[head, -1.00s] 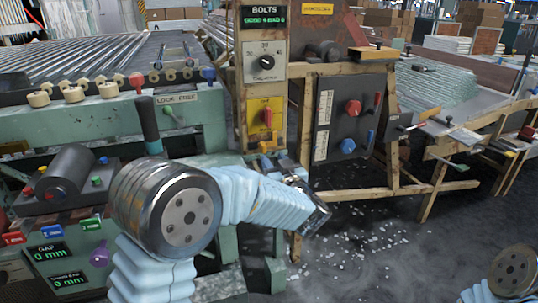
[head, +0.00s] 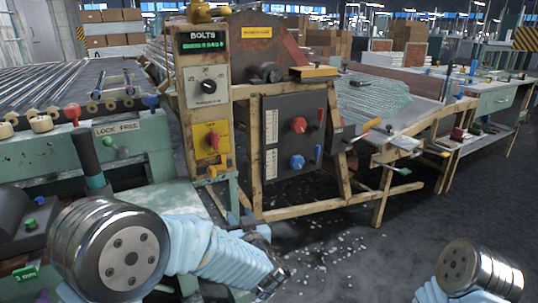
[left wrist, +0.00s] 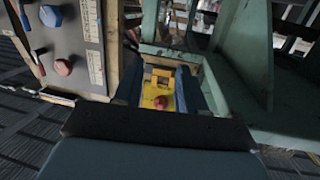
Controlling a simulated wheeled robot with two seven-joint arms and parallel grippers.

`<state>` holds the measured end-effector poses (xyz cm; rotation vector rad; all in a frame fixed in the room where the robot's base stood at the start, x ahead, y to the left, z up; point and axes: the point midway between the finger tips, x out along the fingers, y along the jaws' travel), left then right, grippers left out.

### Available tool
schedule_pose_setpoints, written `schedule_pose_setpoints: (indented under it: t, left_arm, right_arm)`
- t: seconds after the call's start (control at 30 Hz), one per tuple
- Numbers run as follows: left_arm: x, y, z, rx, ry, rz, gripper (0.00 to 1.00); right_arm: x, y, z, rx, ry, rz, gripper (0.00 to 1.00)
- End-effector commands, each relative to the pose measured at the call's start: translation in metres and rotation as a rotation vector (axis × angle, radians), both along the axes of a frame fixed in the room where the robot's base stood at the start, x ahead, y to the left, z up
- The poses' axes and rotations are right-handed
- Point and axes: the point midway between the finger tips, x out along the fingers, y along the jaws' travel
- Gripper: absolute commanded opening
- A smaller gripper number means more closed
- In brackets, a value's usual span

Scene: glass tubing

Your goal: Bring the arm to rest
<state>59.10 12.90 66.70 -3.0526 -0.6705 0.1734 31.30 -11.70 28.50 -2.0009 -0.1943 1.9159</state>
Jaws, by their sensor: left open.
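My left arm comes in from the lower left of the head view, with a metal elbow joint and pale blue sleeves. Its gripper (head: 270,275) points down and right, low in front of the wooden-framed machine, and only partly shows. In the left wrist view the two dark fingers (left wrist: 160,92) stand apart. Between them I see a yellow plate with a red knob (left wrist: 160,102), farther off and not touched. Of my right arm only a metal joint and some blue sleeve show at the lower right of the head view; its gripper is out of view.
A yellow switch panel (head: 211,141) stands on a post left of a dark panel (head: 293,135) with red and blue knobs. A roller conveyor (head: 60,85) is at the left. A bench with glass tubing (head: 375,100) is behind. White shards (head: 335,255) lie on the floor.

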Motion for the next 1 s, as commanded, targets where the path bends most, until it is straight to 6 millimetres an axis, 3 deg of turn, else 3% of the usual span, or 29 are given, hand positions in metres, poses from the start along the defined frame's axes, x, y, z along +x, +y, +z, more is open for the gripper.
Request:
schedule_pose_setpoints:
  t: [0.03, 0.17, 0.3, 0.43, 0.5, 0.6, 0.7, 0.8, 1.0]
  left_arm:
    - [0.003, 0.006, -0.041, -0.014, 0.076, -0.051, 0.4]
    - [-0.012, 0.008, -0.155, -0.122, 0.322, -0.217, 0.4]
    - [-0.071, 0.008, -0.263, -0.293, 0.625, -0.338, 0.4]
    - [-0.15, 0.003, -0.334, -0.472, 0.906, -0.403, 0.4]
    - [-0.192, -0.001, -0.356, -0.558, 1.037, -0.422, 0.4]
    - [-0.239, -0.007, -0.373, -0.653, 1.178, -0.441, 0.4]
    - [-0.268, -0.01, -0.379, -0.711, 1.262, -0.449, 0.4]
    - [-0.279, -0.012, -0.381, -0.733, 1.297, -0.454, 0.4]
    - [-0.28, -0.012, -0.381, -0.733, 1.299, -0.455, 0.4]
  right_arm:
    - [0.0, 0.0, 0.0, 0.0, 0.0, 0.0, 0.0]
    - [0.0, 0.0, 0.0, 0.0, 0.0, 0.0, 0.0]
    - [0.0, 0.0, 0.001, 0.0, 0.0, 0.0, 0.0]
    - [0.0, 0.0, 0.001, 0.001, 0.0, 0.0, 0.0]
    - [0.0, 0.0, 0.001, 0.001, 0.0, 0.001, 0.0]
    - [0.0, 0.0, 0.001, 0.001, 0.0, 0.001, 0.0]
    - [0.0, 0.0, 0.001, 0.001, 0.0, 0.001, 0.0]
    - [0.0, 0.0, 0.001, 0.001, 0.0, 0.001, 0.0]
    - [0.0, 0.0, 0.001, 0.001, 0.0, 0.001, 0.0]
